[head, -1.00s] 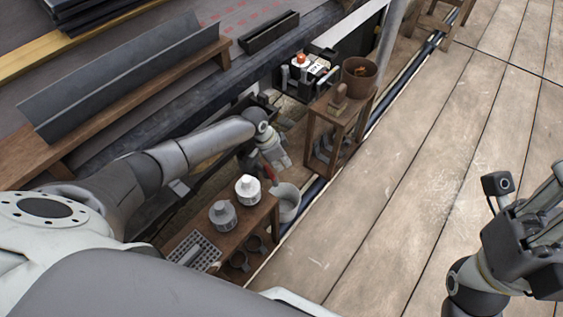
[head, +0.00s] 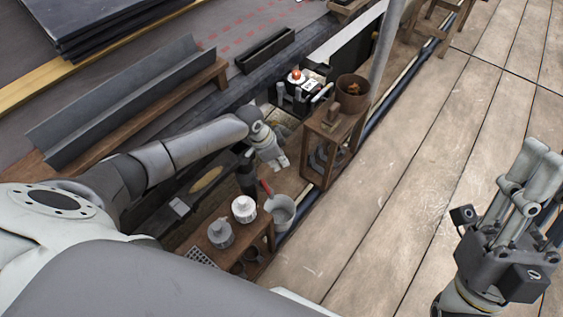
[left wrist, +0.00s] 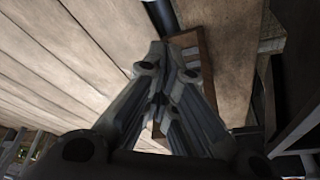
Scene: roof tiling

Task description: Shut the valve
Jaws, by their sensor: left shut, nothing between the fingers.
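My left gripper (head: 282,162) reaches in from the left and points down between the low bench and the wooden stand. Its fingers are together and empty in the left wrist view (left wrist: 168,55). A red handle (head: 266,187) shows just below it, apart from the fingertips, near a grey bucket. I cannot tell whether it belongs to a valve. A black device (head: 297,96) with an orange-red knob (head: 296,75) stands beyond the gripper; no valve is clearly identifiable. My right gripper (head: 522,190) is raised over the planks at the right, its finger gap unclear.
A low bench (head: 266,228) carries two pale containers. A grey bucket (head: 281,211) stands beside it. A grey pole (head: 386,45) rises behind. The plank deck (head: 390,215) is largely clear.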

